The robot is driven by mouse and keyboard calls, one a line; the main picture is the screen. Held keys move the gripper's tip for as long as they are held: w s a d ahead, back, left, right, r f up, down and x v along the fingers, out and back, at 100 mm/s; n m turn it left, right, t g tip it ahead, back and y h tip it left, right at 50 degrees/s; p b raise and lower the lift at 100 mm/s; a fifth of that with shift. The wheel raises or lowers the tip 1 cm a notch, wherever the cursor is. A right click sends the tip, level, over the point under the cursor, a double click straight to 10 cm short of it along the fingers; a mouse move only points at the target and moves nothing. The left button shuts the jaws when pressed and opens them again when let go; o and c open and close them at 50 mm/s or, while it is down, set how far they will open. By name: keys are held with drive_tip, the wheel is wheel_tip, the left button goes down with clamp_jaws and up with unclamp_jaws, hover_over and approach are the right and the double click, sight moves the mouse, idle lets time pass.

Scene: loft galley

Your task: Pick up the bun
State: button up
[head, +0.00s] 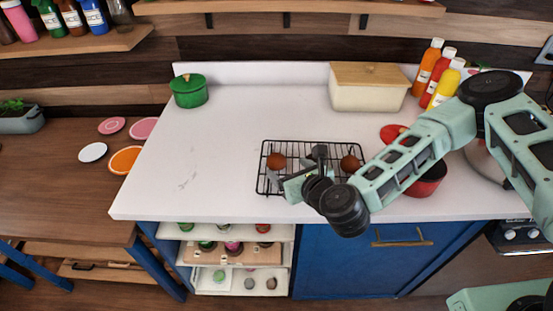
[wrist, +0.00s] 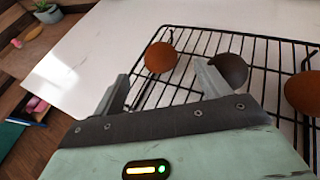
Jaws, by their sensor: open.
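Two round reddish-brown buns sit on a black wire rack (head: 262,185). The left bun (head: 276,161) also shows in the wrist view (wrist: 160,57), just beyond and between my fingertips. The right bun (head: 350,163) is partly cut off at the right edge of the wrist view (wrist: 305,92). A dark grey-brown round thing (wrist: 230,72) sits between them, partly hidden by my right finger. My gripper (wrist: 163,80) is open and empty, low over the near part of the rack. In the head view, my gripper (head: 300,177) partly hides the rack.
The white counter (head: 220,150) is clear left of the rack. A red pot (head: 428,182) stands close to its right, under my arm. A cream bin with a wooden lid (head: 368,93), sauce bottles (head: 441,85) and a green pot (head: 189,92) stand at the back.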

sight(280, 163)
drive_tip(key=p+x, duration=0.2)
drive_tip(key=x, duration=0.3)
drive_tip(key=shift+w+p, duration=0.1)
drive_tip(key=shift+p, duration=0.25)
drive_tip(key=shift+w+a+f, duration=0.2)
drive_tip(key=shift+w+f, duration=0.05)
drive_tip(key=shift+w, duration=0.05)
drive_tip(key=c, duration=1.1)
